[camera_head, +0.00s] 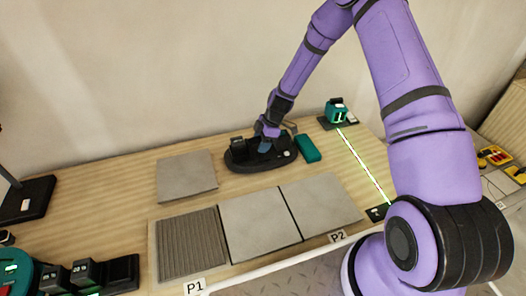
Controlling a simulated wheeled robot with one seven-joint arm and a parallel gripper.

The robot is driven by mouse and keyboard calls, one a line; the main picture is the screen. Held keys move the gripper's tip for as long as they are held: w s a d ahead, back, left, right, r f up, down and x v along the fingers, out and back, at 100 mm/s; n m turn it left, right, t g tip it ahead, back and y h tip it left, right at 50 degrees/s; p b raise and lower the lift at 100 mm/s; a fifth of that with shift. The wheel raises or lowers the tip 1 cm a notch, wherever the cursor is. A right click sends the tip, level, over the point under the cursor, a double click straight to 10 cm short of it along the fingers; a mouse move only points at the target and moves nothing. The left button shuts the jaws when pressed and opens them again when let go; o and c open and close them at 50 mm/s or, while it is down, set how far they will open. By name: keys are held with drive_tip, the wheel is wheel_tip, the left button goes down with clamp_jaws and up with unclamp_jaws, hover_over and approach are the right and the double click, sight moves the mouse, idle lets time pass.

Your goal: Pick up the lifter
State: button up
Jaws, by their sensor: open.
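My gripper (266,137) is open and reaches down over a black oval base (275,165) at the back of the bench. A small dark blue-grey part (264,147), which looks like the lifter's grip, shows right at the fingertips. I cannot tell whether the fingers touch it or stand around it. The fingers and wrist hide part of it. Nothing is seen lifted off the base.
A teal block (307,148) lies just right of the base. A loose grey tile (186,176) lies to the left. Two laid tiles (260,224) (320,204) and a ridged bed (191,246) are in front. A teal laser unit (336,113) throws a green line at the right.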

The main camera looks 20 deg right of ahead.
drive_tip(key=shift+c, duration=0.4)
clamp_jaws()
drive_tip(key=shift+r, duration=0.1)
